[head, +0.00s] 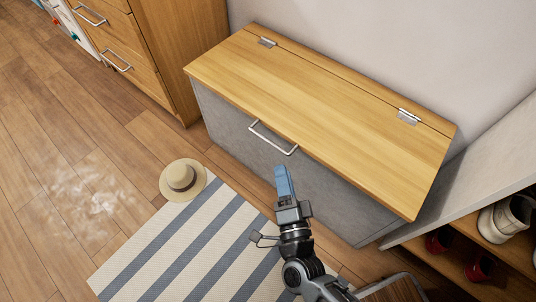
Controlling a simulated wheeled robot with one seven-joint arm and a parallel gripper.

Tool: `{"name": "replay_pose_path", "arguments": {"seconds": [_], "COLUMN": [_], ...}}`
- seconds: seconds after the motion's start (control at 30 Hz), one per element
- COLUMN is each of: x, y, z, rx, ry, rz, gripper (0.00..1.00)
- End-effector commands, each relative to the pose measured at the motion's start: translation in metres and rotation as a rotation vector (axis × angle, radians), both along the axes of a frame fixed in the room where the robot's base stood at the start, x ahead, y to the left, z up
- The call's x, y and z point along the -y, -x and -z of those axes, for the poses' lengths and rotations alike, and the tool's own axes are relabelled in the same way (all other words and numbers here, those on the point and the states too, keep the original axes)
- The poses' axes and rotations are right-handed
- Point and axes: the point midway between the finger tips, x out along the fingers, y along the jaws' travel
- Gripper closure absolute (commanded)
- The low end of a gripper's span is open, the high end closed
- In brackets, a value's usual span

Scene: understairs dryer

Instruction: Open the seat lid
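The seat lid (320,110) is a wooden board lying flat and shut on a grey bench box (232,127). Two metal hinges, the left one (267,42) and the right one (409,116), sit along its back. A metal bar handle (272,138) is near the lid's front edge, left of its middle. My gripper (284,175) has blue fingers and is just in front of the bench, a little below and right of the handle in the picture. It appears apart from the handle. The gap between its fingers cannot be made out from this angle.
A striped rug (180,246) lies in front of the bench with a straw hat (182,179) at its edge. A wooden drawer cabinet (140,55) stands at left. A shelf with shoes (506,218) is at right.

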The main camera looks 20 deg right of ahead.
Motion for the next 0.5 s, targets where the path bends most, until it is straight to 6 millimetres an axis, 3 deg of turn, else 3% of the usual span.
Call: {"name": "replay_pose_path", "arguments": {"seconds": [0.03,0.2,0.5], "x": [-0.003,-0.006,-0.002], "y": [-0.019,-0.056,-0.082], "z": [0.026,0.053,0.056], "rx": [0.017,0.051,0.063], "ry": [-0.038,-0.132,-0.166], "rz": [0.008,0.036,0.048], "gripper": [0.64,0.64,0.64]}}
